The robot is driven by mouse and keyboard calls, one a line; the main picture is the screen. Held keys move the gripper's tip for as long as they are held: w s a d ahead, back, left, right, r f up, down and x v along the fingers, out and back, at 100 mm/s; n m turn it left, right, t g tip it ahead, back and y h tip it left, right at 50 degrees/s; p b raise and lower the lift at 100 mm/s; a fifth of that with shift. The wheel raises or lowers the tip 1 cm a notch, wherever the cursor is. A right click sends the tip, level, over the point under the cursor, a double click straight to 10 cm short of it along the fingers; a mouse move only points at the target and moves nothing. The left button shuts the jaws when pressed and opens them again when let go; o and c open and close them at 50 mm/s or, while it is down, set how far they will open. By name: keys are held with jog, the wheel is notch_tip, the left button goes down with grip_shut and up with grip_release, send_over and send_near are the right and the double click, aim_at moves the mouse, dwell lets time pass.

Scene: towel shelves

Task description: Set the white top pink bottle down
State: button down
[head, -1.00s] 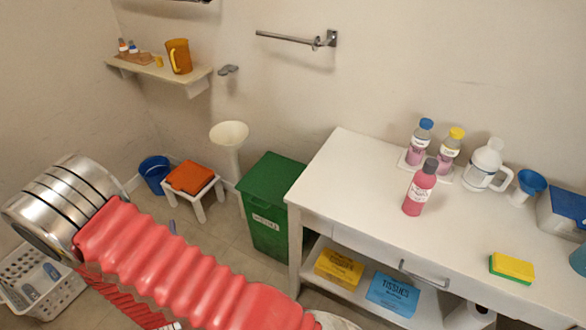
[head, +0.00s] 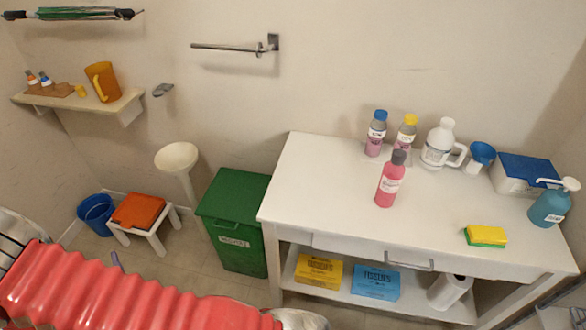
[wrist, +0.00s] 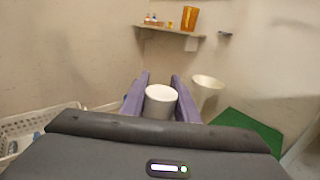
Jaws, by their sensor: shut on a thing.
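In the wrist view my gripper (wrist: 159,82) has its two purple fingers shut on a bottle with a white top (wrist: 161,92). I see it from above: the white round top and a greyish side below it show, and no pink can be made out. The fingers stand on its left and right sides.
A white table (head: 330,215) carries several bottles, including a pink one with a grey cap (head: 390,180), and a sponge (head: 486,236). The table's front left is clear.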

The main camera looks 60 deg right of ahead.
jog(key=shift+a, duration=0.25)
jog(key=shift+d+r, duration=0.1)
jog(key=s+d+r+m+g+h, duration=0.3)
jog(key=s+d+r+g, duration=0.1)
jog(key=d, duration=0.8)
jog(key=s+d+r+m+g+h, duration=0.3)
jog(key=d+r+m+g, duration=0.1)
jog(key=d, duration=0.9)
jog(key=s+d+r+m+g+h, duration=0.3)
jog(key=s+d+r+g, duration=0.15)
jog(key=d, duration=0.75)
jog(key=s+d+r+m+g+y, duration=0.1)
jog(key=s+d+r+m+g, duration=0.2)
jog(key=s+d, duration=0.3)
jog(key=s+d+r+m+g+y, duration=0.1)
jog(key=s+d+r+g, duration=0.4)
jog(key=s, duration=1.1)
jog(key=s+d+r+m+g+y, duration=0.1)
jog(key=s+d+r+m+g, duration=0.3)
jog(key=s+d, duration=0.3)
jog(key=s+g, duration=0.1)
jog(key=s, duration=0.3)
jog(key=shift+s+r+m, duration=0.25)
jog(key=shift+s+m, duration=0.05)
